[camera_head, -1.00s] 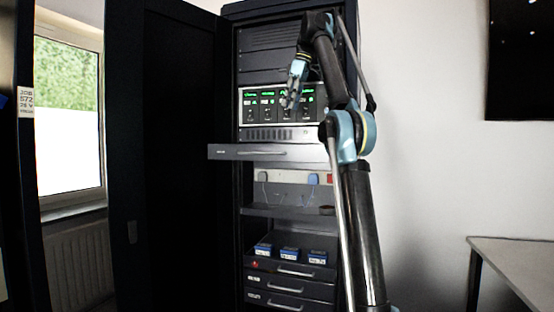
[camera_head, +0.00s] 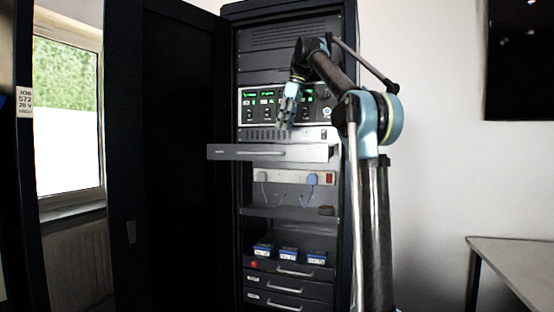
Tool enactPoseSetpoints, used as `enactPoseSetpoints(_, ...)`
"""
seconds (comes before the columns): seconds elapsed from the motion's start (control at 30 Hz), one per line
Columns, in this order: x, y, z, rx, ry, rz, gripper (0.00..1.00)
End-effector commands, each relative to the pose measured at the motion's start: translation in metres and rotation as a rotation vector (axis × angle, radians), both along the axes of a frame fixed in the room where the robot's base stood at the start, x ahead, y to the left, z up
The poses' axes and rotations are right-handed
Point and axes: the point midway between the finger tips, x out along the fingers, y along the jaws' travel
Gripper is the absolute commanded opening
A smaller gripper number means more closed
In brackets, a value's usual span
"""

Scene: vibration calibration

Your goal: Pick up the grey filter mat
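I cannot make out the grey filter mat for certain in the head view. My gripper (camera_head: 286,124) points down in front of the rack, below the lit instrument panel and just above the pulled-out drawer (camera_head: 268,153). Its fingers look a little apart, with nothing visible between them. The inside of the drawer is hidden by its front from this low viewpoint. A slatted grey strip (camera_head: 262,134) sits behind the gripper, under the panel.
The instrument panel (camera_head: 255,97) shows green displays. Below the drawer are a socket strip (camera_head: 290,177), a shelf (camera_head: 270,211) and a tray with blue-labelled boxes (camera_head: 289,254). The open cabinet door (camera_head: 170,160) stands left. A table (camera_head: 515,258) is at right.

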Motion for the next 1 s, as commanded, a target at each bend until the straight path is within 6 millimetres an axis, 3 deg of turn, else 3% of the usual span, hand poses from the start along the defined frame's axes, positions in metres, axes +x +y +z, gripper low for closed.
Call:
enactPoseSetpoints(0.2, 0.002, 0.008, -0.026, 0.0, 0.0, 0.0, 0.34)
enactPoseSetpoints(0.47, 0.003, 0.012, -0.039, 0.0, 0.001, 0.001, 0.34)
enactPoseSetpoints(0.8, 0.006, 0.025, -0.076, 0.0, 0.0, 0.002, 0.34)
enactPoseSetpoints(1.0, 0.007, 0.027, -0.086, 0.0, 0.001, 0.001, 0.34)
